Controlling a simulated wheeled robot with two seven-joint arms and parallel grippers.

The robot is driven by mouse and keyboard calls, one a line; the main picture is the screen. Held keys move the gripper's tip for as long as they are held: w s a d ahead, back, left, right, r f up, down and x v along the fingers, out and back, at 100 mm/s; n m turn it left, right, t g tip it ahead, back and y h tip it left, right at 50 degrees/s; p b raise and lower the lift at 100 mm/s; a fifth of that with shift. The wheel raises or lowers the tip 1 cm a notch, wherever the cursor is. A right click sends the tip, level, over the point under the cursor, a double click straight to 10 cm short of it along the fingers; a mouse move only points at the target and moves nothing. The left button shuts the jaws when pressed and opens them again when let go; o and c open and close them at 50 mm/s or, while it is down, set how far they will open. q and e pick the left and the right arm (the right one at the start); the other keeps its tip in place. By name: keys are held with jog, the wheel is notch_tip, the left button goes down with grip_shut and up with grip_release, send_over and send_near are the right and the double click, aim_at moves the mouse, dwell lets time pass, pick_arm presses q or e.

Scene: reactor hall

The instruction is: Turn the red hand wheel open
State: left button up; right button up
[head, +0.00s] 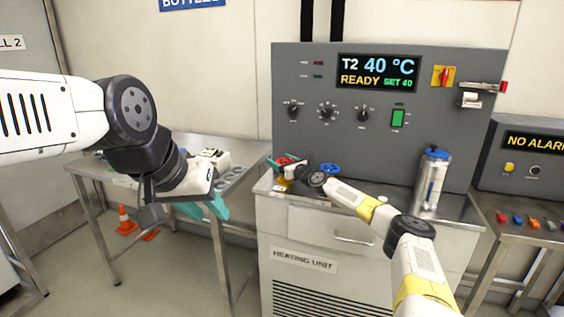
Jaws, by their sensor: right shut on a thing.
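The red hand wheel (285,160) is on top of the heating unit (290,222), near its left end. My right arm reaches in from the lower right, and my right gripper (279,168) is at the wheel, shut on it. The gripper and wrist hide part of the wheel, so its turned position cannot be told.
A blue hand wheel (330,169) is close to the right of my right wrist. A silver canister (432,182) stands on the right of the unit top. The control panel (335,140) rises behind. A side table (236,158) stands left, with orange cones (126,220) below.

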aim_at(281, 158)
jog(key=shift+d+y, duration=0.1)
jog(key=shift+y, duration=0.2)
dwell(0.4)
jog(key=o, duration=1.4)
jog(key=shift+f, duration=0.1)
jog(key=shift+c, duration=0.2)
jog(key=shift+r+n, duration=0.3)
jog(key=shift+r, duration=0.2)
notch_tip(281, 158, up, 3)
jog(key=shift+f, duration=0.15)
jog(key=s+r, duration=0.1)
jog(key=s, duration=1.5)
jog(key=shift+d+r, duration=0.15)
jog(key=shift+r, duration=0.05)
